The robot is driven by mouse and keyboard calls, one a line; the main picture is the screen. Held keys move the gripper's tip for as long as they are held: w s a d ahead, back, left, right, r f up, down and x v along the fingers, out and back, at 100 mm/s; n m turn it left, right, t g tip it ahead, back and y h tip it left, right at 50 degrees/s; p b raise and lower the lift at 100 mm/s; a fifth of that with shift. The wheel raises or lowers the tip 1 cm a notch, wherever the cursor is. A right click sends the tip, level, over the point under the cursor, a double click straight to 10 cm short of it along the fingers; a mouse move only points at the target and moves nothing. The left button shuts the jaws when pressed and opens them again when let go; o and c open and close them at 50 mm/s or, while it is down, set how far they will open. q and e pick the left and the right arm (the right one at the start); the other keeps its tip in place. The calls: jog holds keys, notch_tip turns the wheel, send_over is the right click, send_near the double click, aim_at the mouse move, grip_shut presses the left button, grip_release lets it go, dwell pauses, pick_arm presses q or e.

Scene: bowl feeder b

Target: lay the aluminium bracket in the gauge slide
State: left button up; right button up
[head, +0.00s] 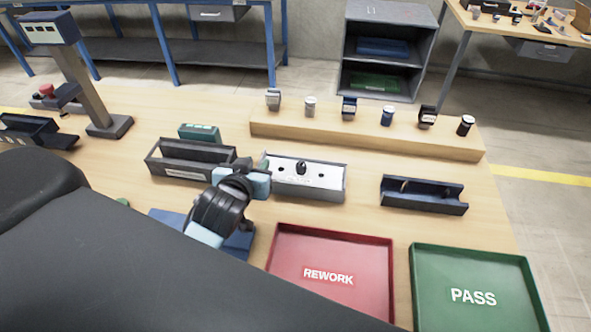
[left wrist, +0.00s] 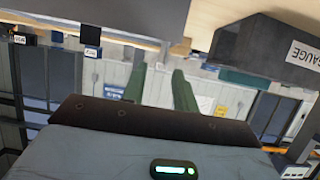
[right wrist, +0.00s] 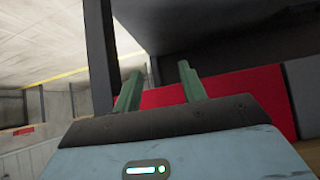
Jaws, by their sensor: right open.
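The gauge slide (head: 234,154) is a long dark open box at left centre in the head view. Its label reads GAUGE in the left wrist view (left wrist: 262,45). No part shows in its visible inside. I cannot pick out the aluminium bracket with certainty. My left gripper (head: 265,163) is at the left end of a grey box with a pale, holed top (head: 320,175), right of the slide. Its fingers (left wrist: 159,69) stand apart with nothing visible between them. My right gripper (right wrist: 160,68) is open and empty, outside the head view.
A red REWORK tray (head: 360,240) and a green PASS tray (head: 475,252) lie at the front right. A dark blue channel (head: 430,200) stands behind them. Several small parts stand on a wooden step (head: 365,137) at the back. A teal block (head: 200,131) sits behind the slide.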

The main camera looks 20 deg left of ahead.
aim_at(261, 159)
pick_arm(q)
jog(key=shift+x, duration=2.55)
jog(key=shift+f, duration=0.15)
jog(key=shift+s, duration=0.1)
grip_shut()
